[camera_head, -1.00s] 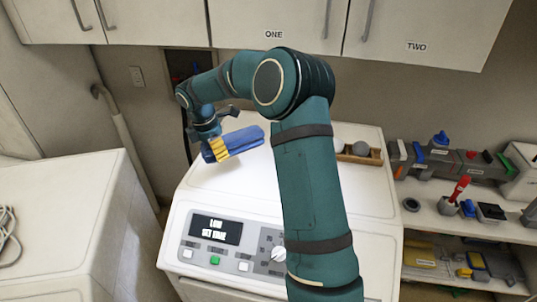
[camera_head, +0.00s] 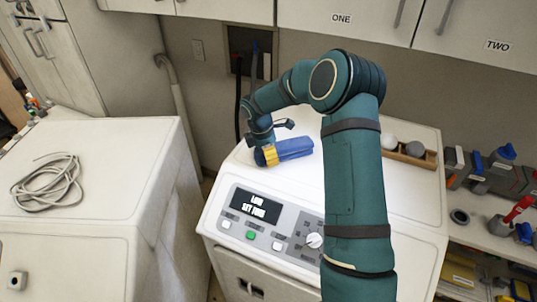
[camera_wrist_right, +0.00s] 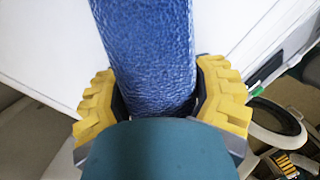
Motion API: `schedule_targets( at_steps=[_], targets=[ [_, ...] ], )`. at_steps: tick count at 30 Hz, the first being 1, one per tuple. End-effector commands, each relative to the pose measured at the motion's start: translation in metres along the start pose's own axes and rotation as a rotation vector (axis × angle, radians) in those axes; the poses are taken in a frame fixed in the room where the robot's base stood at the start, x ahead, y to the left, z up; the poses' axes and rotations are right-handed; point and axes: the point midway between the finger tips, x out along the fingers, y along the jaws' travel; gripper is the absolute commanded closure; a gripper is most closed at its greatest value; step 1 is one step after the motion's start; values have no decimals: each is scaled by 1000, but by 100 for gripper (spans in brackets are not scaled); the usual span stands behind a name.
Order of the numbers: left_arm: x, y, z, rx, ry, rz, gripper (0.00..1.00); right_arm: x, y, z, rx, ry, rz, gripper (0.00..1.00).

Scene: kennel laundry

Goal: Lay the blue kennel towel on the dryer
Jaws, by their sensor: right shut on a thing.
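The blue towel (camera_head: 295,148), a folded roll-like bundle, is over the left part of the white dryer (camera_head: 285,188) top, low and close to the surface. I cannot tell whether it touches. My right gripper (camera_head: 267,156) is shut on its left end with yellow fingers. In the right wrist view the towel (camera_wrist_right: 150,45) runs between the two yellow fingers (camera_wrist_right: 155,108), with white surface behind it. My right arm hides part of the dryer's top and front. My left gripper is not in view.
A wooden tray (camera_head: 430,160) with a white and a grey ball sits at the dryer's back right. A white machine (camera_head: 100,150) with a coiled cable (camera_head: 48,183) stands left. Shelves with tools (camera_head: 500,232) are at right; wall cabinets (camera_head: 341,30) hang above.

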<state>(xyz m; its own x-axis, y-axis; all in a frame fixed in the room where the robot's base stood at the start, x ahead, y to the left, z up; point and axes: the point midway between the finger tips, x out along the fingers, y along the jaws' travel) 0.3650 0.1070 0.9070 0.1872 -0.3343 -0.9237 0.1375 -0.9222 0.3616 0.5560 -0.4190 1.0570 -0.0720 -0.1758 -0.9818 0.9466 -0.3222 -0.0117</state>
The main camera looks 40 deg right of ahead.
Motion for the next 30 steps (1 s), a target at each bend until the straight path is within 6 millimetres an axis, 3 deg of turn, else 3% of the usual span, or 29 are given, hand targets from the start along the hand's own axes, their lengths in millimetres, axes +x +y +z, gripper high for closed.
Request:
schedule_targets(
  at_steps=[6,7,9,10,20,30],
  targets=[
    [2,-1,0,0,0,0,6,2,0,-1,0,0,1,81],
    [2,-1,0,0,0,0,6,2,0,-1,0,0,1,28],
    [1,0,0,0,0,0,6,2,0,0,0,0,1,3],
    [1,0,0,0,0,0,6,2,0,0,0,0,0,0],
    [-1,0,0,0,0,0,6,-4,0,0,0,0,2,0],
    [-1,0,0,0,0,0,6,-65,1,-1,0,2,6,0]
  ],
)
